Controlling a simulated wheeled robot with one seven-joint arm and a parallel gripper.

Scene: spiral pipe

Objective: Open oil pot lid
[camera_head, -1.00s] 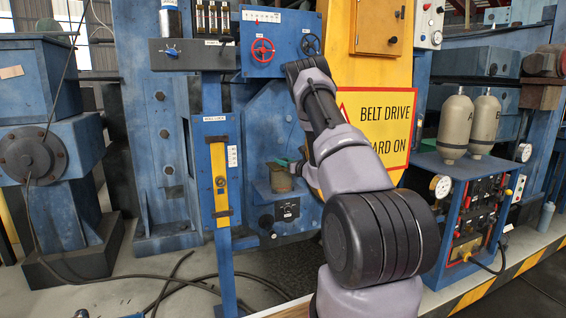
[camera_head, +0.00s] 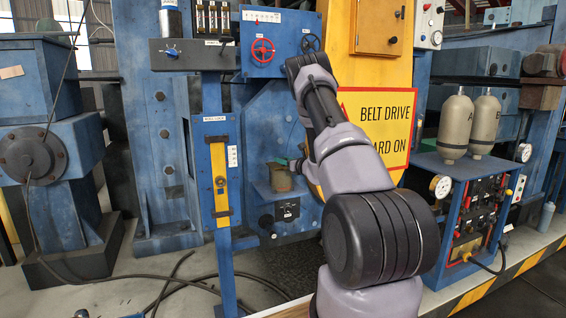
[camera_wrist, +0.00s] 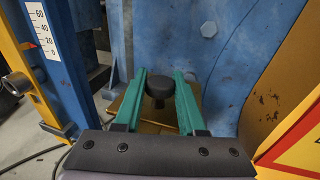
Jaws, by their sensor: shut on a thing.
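The oil pot (camera_head: 280,180) is a small olive-brown can on a blue ledge, left of my forearm in the head view. My gripper (camera_head: 285,162) is at the top of the pot, partly hidden by my arm. In the wrist view, my gripper's green fingers (camera_wrist: 160,78) are closed on a dark round knob (camera_wrist: 160,88) between their tips. A yellow-brown surface (camera_wrist: 152,127) shows beneath the knob. I cannot tell whether the lid is seated on the pot or raised.
A blue post with a yellow gauge (camera_head: 219,183) stands left of the pot. The yellow belt-drive guard sign (camera_head: 385,118) is behind my arm on the right. A blue machine wall (camera_wrist: 215,45) rises close behind the pot. Cables (camera_head: 185,285) lie on the floor.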

